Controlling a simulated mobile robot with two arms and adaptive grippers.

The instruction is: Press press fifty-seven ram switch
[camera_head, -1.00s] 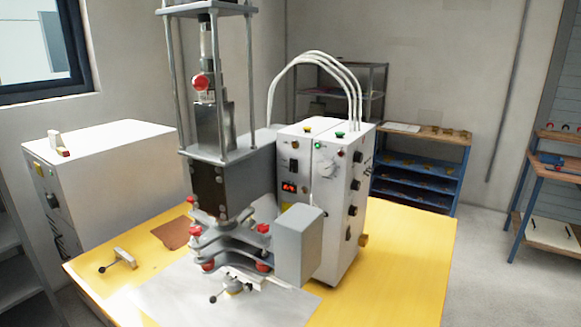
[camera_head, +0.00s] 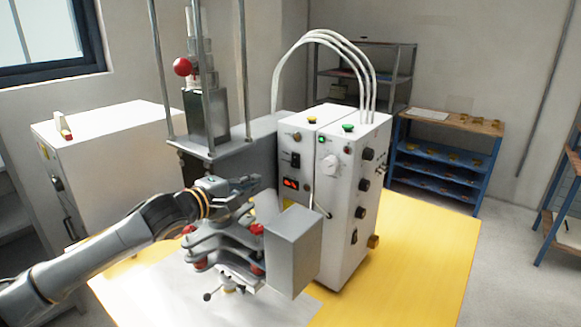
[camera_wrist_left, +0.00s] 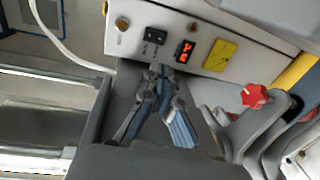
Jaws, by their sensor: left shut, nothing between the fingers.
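The press (camera_head: 230,145) stands on the yellow table, with a white control box (camera_head: 340,215) at its right. A small black switch (camera_head: 295,160) is on the box's front panel, above a red lit display (camera_head: 290,183). The wrist view also shows the switch (camera_wrist_left: 155,35) and the display (camera_wrist_left: 185,52). I cannot read which press or function the switch is labelled for. My left gripper (camera_head: 256,182) is shut and empty, reaching in front of the press toward the panel. In the wrist view its fingertips (camera_wrist_left: 160,70) point at the panel just below the switch and display; contact cannot be told.
A grey box (camera_head: 293,252) juts out below the panel. Red-knobbed clamp arms (camera_head: 225,240) lie under my left wrist. The yellow table (camera_head: 410,250) is clear at the right. A white cabinet (camera_head: 105,140) stands at the left.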

